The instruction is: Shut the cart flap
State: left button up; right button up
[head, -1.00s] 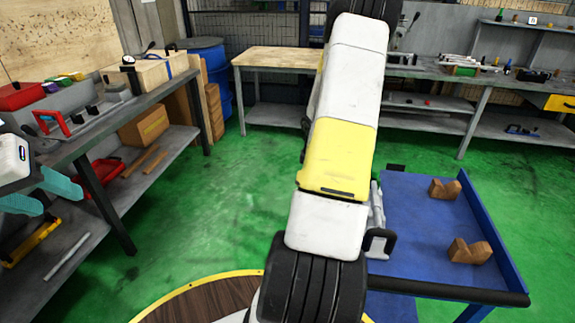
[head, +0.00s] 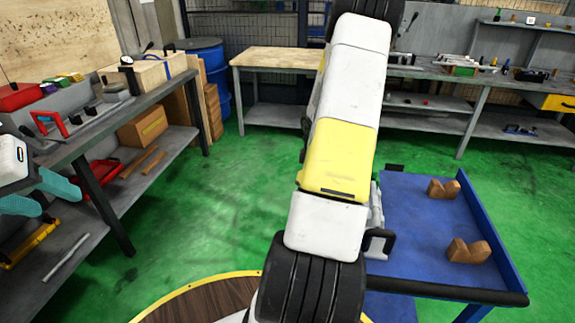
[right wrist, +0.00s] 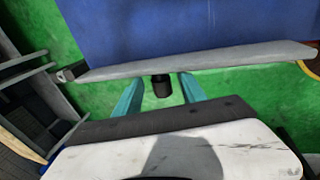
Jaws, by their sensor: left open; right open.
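The blue cart (head: 420,225) stands at the lower right of the head view, partly hidden by my right arm. In the right wrist view a blue panel with a grey edge strip (right wrist: 200,62) spans the top; I cannot tell for sure whether it is the flap. My right gripper (right wrist: 160,90) is open, its teal fingertips close below that strip. A short dark cylinder (right wrist: 162,86) shows between the fingers; contact cannot be told. My left gripper (head: 42,196) is open and empty at the left edge, near the left workbench.
Two brown V-shaped blocks (head: 468,251) lie on the cart top. A workbench (head: 95,130) with tools and a lower shelf runs along the left. Another bench (head: 275,60) and a blue barrel (head: 208,70) stand at the back. The green floor (head: 215,200) between is clear.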

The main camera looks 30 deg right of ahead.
jog(key=v, duration=0.7)
jog(key=shift+r, duration=0.25)
jog(key=shift+a, duration=0.1)
jog(key=s+a+r+m+t, duration=0.1)
jog(key=s+a+r+m, duration=0.1)
jog(key=a+r, duration=0.65)
jog(key=s+a+r+m+t, duration=0.1)
jog(key=s+a+r+m, duration=0.15)
jog(key=a+r, duration=0.6)
jog(key=s+a+r+m+y, duration=0.1)
jog(key=s+a+r+m, duration=0.1)
jog(key=s+a, duration=0.4)
jog(key=s+a+r+m+t+y, duration=0.1)
jog(key=s+a+r+m+y, duration=0.1)
jog(key=s+a+r, duration=0.3)
jog(key=shift+s+a+r+m+t+y, duration=0.3)
jog(key=shift+s+a+m, duration=0.2)
jog(key=shift+a, duration=0.7)
